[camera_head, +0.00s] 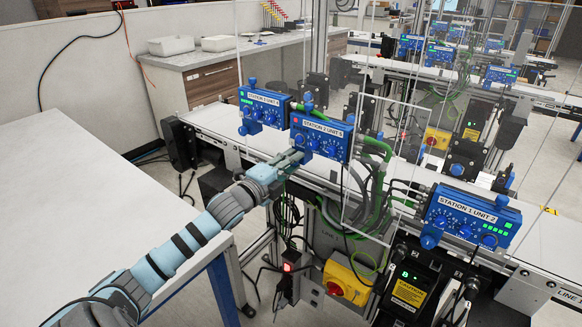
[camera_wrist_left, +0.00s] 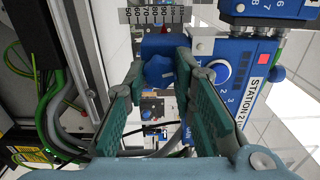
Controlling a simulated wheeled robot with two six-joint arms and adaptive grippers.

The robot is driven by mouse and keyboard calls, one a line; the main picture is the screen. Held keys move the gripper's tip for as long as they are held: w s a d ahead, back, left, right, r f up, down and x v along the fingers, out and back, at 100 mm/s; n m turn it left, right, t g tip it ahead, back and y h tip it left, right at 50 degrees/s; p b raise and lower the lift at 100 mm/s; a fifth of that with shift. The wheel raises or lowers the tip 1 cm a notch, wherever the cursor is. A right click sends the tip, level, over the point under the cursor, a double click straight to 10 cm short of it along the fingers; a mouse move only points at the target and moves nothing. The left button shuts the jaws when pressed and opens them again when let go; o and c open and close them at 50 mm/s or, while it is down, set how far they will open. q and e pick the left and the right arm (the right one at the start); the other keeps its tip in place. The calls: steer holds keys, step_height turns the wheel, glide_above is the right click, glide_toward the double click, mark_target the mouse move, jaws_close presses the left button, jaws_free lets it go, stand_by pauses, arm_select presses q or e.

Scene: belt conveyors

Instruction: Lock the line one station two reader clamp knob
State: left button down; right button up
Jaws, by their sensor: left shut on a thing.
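The station 2 reader (camera_head: 335,143) is a blue box labelled "STATION 2" with dials and a red light, mounted on the near rail of the conveyor. It also shows in the left wrist view (camera_wrist_left: 236,58), turned sideways. A blue clamp knob (camera_wrist_left: 158,71) sits under a numbered scale (camera_wrist_left: 155,14) beside it. My left gripper (camera_head: 296,158) reaches the underside of the reader's left end. In the left wrist view its fingers (camera_wrist_left: 160,75) are shut on the knob, one on each side. In the head view the gripper hides this knob. My right gripper is not in view.
Another blue reader (camera_head: 263,107) with green lights stands just left. A "STATION 1" reader (camera_head: 470,217) is at the right. Green cables (camera_head: 380,180), clear panels and a yellow switch box (camera_head: 346,283) lie close to the right. A white table (camera_head: 70,200) is at the left.

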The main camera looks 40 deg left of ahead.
arm_select(q)
steer(key=shift+m, duration=1.3)
steer(key=shift+b, duration=0.3)
steer(key=c, duration=1.3)
jaws_free()
steer(key=shift+c, duration=0.2)
